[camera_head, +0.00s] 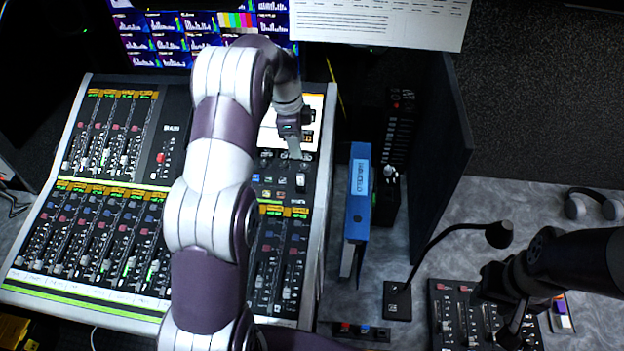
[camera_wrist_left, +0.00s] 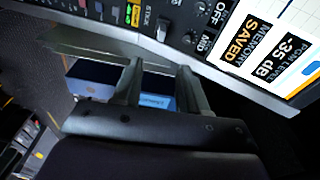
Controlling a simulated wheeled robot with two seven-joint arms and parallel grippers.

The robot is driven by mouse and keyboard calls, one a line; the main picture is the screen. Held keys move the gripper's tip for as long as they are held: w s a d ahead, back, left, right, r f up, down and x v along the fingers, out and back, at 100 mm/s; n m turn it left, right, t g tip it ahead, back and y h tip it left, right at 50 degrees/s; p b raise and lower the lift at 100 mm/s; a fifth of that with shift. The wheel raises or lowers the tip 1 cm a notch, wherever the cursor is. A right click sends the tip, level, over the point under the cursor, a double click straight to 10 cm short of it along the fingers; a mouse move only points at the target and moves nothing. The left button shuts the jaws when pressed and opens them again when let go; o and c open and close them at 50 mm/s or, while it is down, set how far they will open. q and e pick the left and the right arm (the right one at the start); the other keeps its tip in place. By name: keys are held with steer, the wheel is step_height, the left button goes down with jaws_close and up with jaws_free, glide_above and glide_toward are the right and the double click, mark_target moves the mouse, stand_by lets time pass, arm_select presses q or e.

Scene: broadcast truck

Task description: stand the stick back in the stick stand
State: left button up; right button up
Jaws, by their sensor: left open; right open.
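My left gripper (camera_head: 293,148) is over the upper right part of the mixing console, beside its lit screen. In the left wrist view its two fingers (camera_wrist_left: 160,68) are apart with nothing between them. A small pale upright piece (camera_head: 300,182) stands on the console just below this gripper. A similar grey piece (camera_wrist_left: 162,28) is beside the printed word STICK in the wrist view; I cannot tell if it is the stick. A low dark holder (camera_head: 362,331) with red and blue pieces is at the bottom edge; I cannot tell if it is the stick stand. My right gripper (camera_head: 508,322) is open over a small control panel.
A blue binder (camera_head: 357,205) stands right of the console (camera_head: 322,215). Behind it are a black fader unit (camera_head: 397,130) and a dark partition (camera_head: 440,150). A gooseneck microphone (camera_head: 398,300) rises near the right gripper. Headphones (camera_head: 594,204) lie far right. The desk right of the partition is mostly clear.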

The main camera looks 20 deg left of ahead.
mark_target(300, 174)
arm_select(q)
steer(key=shift+m, duration=0.4)
step_height(300, 174, down, 8)
steer(key=b, duration=0.6)
steer(key=shift+a+r, duration=0.1)
steer(key=shift+r, duration=0.15)
steer(key=shift+w+d+f, duration=0.1)
steer(key=shift+d+f, duration=0.15)
step_height(300, 174, down, 4)
steer(key=shift+f+p, duration=0.1)
steer(key=shift+p, duration=0.9)
steer(key=shift+w+d+f, duration=0.1)
steer(key=shift+d+f, duration=0.05)
steer(key=shift+f, duration=0.1)
steer(key=c, duration=0.5)
jaws_close()
arm_select(e)
steer(key=f, duration=0.1)
steer(key=a+f, duration=0.1)
steer(key=f, duration=0.2)
steer(key=shift+s+a, duration=0.2)
steer(key=shift+s, duration=0.05)
